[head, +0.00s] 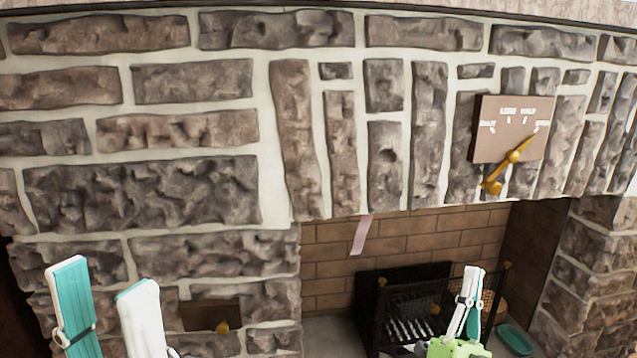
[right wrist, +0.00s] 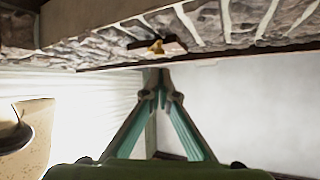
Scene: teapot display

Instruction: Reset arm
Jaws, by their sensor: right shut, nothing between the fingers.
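My left gripper (head: 102,275) is at the lower left of the head view, in front of the stone wall. Its teal and white fingers stand apart with nothing between them. My right gripper (head: 473,268) is at the lower right, in front of the fireplace opening. Its fingers are together and empty, pointing up. In the right wrist view the fingers (right wrist: 158,82) lean in and meet at their tips, below a brown plate with a gold part (right wrist: 157,47) on the stonework.
A brown dial plate (head: 500,112) with a gold pointer (head: 513,157) is on the stone wall. A dark grate (head: 400,285) stands in the brick fireplace, with a teal dish (head: 515,340) to its right. A pale strip (head: 361,235) hangs in the opening. A gold knob (head: 222,327) is at lower left.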

